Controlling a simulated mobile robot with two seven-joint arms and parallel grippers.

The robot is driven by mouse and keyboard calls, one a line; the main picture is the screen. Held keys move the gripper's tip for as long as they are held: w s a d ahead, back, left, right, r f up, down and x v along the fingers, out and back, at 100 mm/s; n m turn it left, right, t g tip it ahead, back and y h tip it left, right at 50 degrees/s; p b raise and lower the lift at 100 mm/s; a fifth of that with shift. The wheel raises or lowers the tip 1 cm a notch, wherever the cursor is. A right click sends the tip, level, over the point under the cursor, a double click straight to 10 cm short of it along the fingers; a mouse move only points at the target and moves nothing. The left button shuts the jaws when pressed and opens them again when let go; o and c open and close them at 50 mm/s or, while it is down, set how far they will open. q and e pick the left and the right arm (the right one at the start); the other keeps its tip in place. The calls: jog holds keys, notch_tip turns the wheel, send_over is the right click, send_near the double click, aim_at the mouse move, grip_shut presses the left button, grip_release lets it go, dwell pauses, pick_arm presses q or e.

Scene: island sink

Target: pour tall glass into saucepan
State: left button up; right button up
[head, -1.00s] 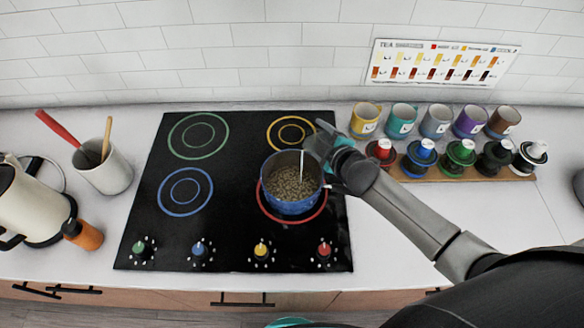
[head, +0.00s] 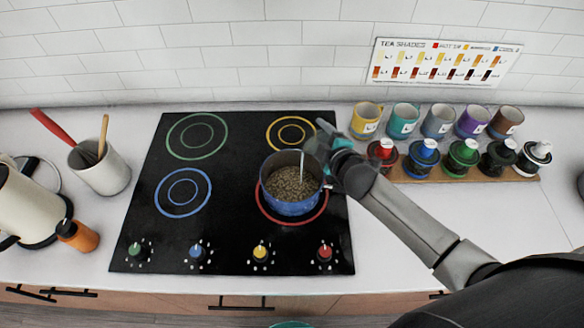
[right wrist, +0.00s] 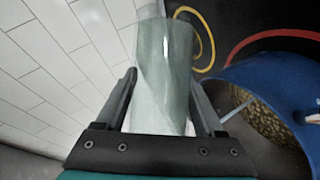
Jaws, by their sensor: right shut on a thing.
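The blue saucepan (head: 290,208) stands on the red-ringed burner at the front right of the cooktop, with speckled brown contents inside. Its blue side also shows at the right of the right wrist view (right wrist: 285,75). My right gripper (head: 328,155) is beside and above the saucepan's right rim, shut on the tall glass. The clear glass (right wrist: 165,75) shows between the fingers in the right wrist view; in the head view it is largely hidden by the gripper. A thin pale line runs down into the saucepan; I cannot tell whether it is liquid. My left gripper is not in view.
The black cooktop (head: 225,225) has free burners to the left and behind. Several mugs (head: 438,121) and capped bottles on a wooden board (head: 465,172) stand right of my right gripper. A utensil crock (head: 104,172) and a kettle (head: 25,205) are at left.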

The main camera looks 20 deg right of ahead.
jog(key=shift+f+b, duration=0.1)
jog(key=shift+b, duration=0.4)
jog(key=shift+r+n+t+h+b, duration=0.3)
jog(key=shift+r+n+h+b, duration=0.25)
jog(key=shift+n, duration=0.25)
dwell(0.4)
jog(key=shift+s+a+f+n+t+h+b, duration=0.1)
jog(key=shift+a+f+n+t+h+b, duration=0.1)
jog(key=shift+a+n+b, duration=0.2)
jog(key=shift+s+a+f+n+t+h+b, duration=0.1)
jog(key=shift+a+n+h+b, duration=0.15)
jog(key=shift+b, duration=0.2)
dwell(0.4)
jog(key=shift+a+r+n+h, duration=0.15)
jog(key=shift+r+n+h, duration=0.15)
jog(key=shift+r+n, duration=0.25)
dwell(0.7)
